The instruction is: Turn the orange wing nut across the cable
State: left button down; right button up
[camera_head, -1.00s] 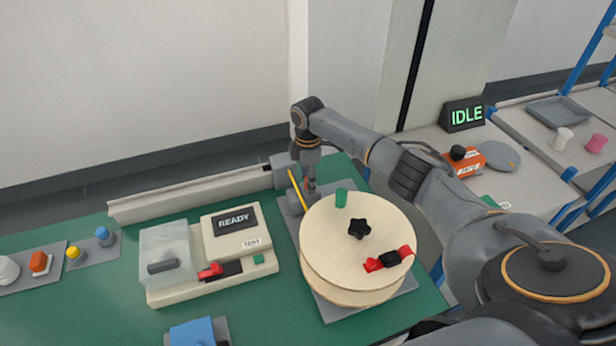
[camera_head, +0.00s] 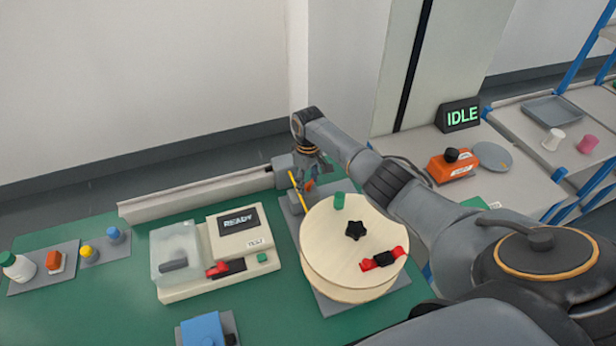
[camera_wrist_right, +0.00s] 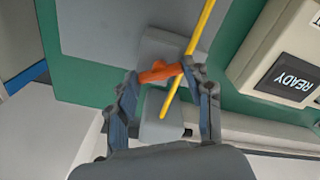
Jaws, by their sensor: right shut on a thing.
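The orange wing nut (camera_wrist_right: 160,72) lies between the fingertips of my right gripper (camera_wrist_right: 161,74) in the right wrist view, with a fingertip at each end. In the head view my right gripper (camera_head: 309,179) is behind the wooden spool, and a bit of the orange wing nut (camera_head: 309,186) shows between its fingers. The yellow cable (camera_wrist_right: 202,35) runs slanting past the nut's right end in the wrist view, over a grey block (camera_wrist_right: 160,122). The cable (camera_head: 298,192) also shows beside the gripper in the head view. My left gripper is out of view.
A wooden spool (camera_head: 322,225) with a black star knob (camera_head: 355,231) stands just in front of the gripper. A tester marked READY (camera_head: 238,220) is to the left. A grey rail (camera_head: 200,194) runs along the back.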

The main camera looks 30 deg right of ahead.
aim_at(308, 184)
jog(key=m+p, duration=0.1)
jog(key=m, duration=0.2)
jog(key=shift+m+p, duration=0.55)
jog(key=shift+m, duration=1.15)
jog(key=o, duration=1.2)
jog(key=shift+c, duration=0.2)
jog(key=shift+r, duration=0.1)
notch_tip(308, 184, up, 12)
